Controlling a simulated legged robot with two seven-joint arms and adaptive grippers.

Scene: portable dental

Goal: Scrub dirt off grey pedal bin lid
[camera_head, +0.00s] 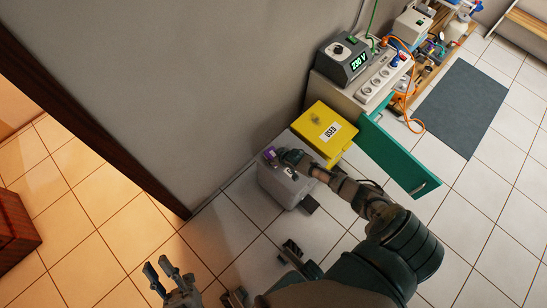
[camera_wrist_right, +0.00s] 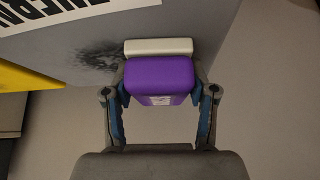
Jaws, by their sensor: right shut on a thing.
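The grey pedal bin (camera_head: 284,187) stands against the wall with a dark pedal (camera_head: 309,204) at its front. In the right wrist view its grey lid (camera_wrist_right: 210,20) carries a white label with black letters and a dark dirt smudge (camera_wrist_right: 97,60). My right gripper (camera_head: 279,155) is over the lid, shut on a purple scrubber (camera_wrist_right: 158,80) with a pale pad (camera_wrist_right: 158,47); the purple also shows in the head view (camera_head: 269,153). The pad is right beside the smudge; I cannot tell whether it touches the lid. My left gripper (camera_head: 160,270) is open and empty, low at the left.
A yellow bin (camera_head: 345,113) labelled USED, with a smudge on its lid, stands right beside the grey bin. Behind it are an open green drawer (camera_head: 398,155), a power strip (camera_head: 384,83) and a 230 V device (camera_head: 343,58). Tiled floor in front is mostly free.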

